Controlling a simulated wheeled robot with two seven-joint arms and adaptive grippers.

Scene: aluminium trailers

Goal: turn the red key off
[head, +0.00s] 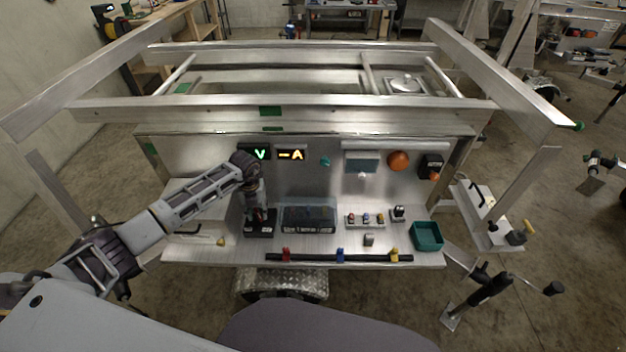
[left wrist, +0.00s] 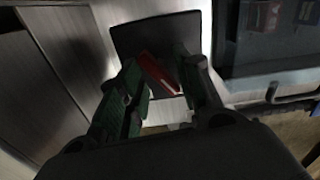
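The red key (left wrist: 160,74) stands on a dark square base (left wrist: 155,32) in the left wrist view. In the head view, the black switch block (head: 260,229) under my left gripper (head: 258,203) shows a little red, mostly hidden by the fingers. In the left wrist view, my left gripper (left wrist: 162,72) has its two green-padded fingers partly apart, one on each side of the key. The key lies slantwise between them; firm contact is not visible. My right gripper is not in view.
Right of the key block is a dark clear-lidded box (head: 308,218). Further right are small coloured switches (head: 365,220) and a green tray (head: 427,236). A black bar (head: 315,257) with coloured clips lies in front. Lit displays (head: 291,155) are on the upright panel behind.

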